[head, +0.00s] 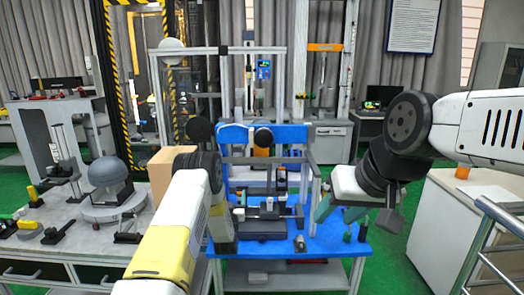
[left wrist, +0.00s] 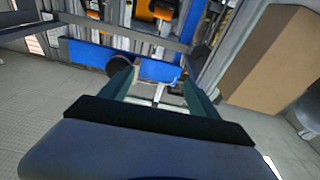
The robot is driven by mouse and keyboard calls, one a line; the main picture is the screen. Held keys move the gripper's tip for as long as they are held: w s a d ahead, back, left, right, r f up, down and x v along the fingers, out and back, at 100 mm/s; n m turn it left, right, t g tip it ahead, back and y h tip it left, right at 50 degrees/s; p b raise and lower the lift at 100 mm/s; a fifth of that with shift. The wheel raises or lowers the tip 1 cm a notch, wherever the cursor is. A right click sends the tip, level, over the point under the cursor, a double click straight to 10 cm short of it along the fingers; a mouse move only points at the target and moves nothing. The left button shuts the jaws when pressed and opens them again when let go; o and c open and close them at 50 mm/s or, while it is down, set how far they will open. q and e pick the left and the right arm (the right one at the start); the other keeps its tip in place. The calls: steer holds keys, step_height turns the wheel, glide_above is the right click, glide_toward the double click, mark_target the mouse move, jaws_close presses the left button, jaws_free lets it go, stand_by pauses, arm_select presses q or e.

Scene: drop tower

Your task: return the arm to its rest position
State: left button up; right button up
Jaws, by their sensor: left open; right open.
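My left arm (head: 172,240), white and yellow, rises from the bottom of the head view to a dark wrist in front of the blue workbench. The fingers of my left gripper are hard to make out there. In the left wrist view my left gripper (left wrist: 157,95) has its two teal fingers apart with nothing between them. My right arm (head: 490,128) comes in from the right, bent at a dark joint. My right gripper (head: 340,212) points down at the right side of the blue workbench, open, with no object visible in it.
The blue workbench (head: 335,240) carries a dark fixture (head: 265,228) and small parts. A cardboard box (head: 162,168) stands left of it, partly behind my left arm; it also shows in the left wrist view (left wrist: 270,60). A grey table (head: 75,235) is at left, a metal railing (head: 490,240) at right.

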arm_select(q)
step_height(320, 180, up, 15)
steer(key=a+g, duration=0.1)
steer(key=g, duration=0.2)
steer(key=s+r+g+h, duration=0.2)
steer(key=s+r+g, duration=0.1)
steer(key=s+r, duration=0.75)
steer(key=s+r+m+g, duration=0.1)
steer(key=s+g, duration=0.6)
steer(key=s, duration=3.2)
steer(key=shift+s+a+g+h, duration=0.25)
steer(key=shift+a+g+h, duration=0.05)
steer(key=shift+a, duration=0.15)
steer(key=shift+w+r, duration=0.1)
steer(key=shift+r, duration=0.05)
